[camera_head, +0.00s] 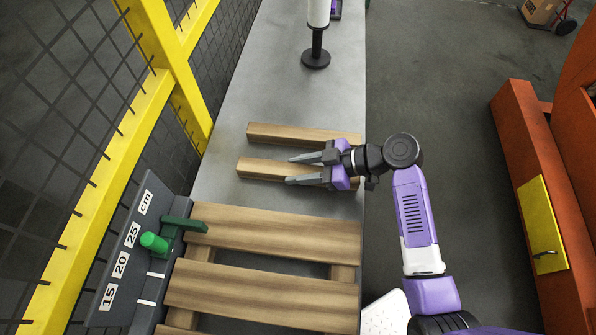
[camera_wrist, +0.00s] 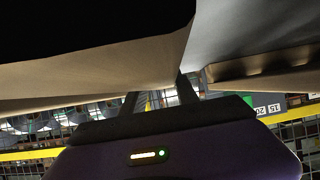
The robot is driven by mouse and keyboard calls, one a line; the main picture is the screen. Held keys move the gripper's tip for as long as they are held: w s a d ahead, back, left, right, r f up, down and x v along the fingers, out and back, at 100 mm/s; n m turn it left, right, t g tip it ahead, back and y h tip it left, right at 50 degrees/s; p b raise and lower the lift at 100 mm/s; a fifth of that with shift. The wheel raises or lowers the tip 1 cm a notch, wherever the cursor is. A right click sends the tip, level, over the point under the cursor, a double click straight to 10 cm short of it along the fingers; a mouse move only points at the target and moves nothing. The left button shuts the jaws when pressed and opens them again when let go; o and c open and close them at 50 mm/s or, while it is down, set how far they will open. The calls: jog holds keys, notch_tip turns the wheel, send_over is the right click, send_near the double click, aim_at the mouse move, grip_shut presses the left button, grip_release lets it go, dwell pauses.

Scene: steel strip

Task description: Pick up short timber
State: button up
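Two pale brown timbers lie side by side across the grey steel strip. The far timber (camera_head: 300,134) is partly hidden at its right end by my arm. The near timber (camera_head: 258,169) lies under my gripper, which covers its right part, so I cannot tell which is shorter. My gripper (camera_head: 297,169) points left with its two grey fingers apart. In the head view they overlap the near timber; I cannot tell if they touch it. In the wrist view my gripper (camera_wrist: 160,97) also shows its fingers apart, in front of a large tan wooden face (camera_wrist: 110,76).
A slatted wooden pallet (camera_head: 270,235) lies nearer, beside a cm scale (camera_head: 122,265) with a green stop (camera_head: 154,243). A black-based post (camera_head: 316,58) stands farther along the strip. A yellow mesh fence (camera_head: 145,115) borders the left; an orange cabinet (camera_head: 530,180) stands right.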

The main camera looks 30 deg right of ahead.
grip_shut()
jog(key=shift+r, duration=0.1)
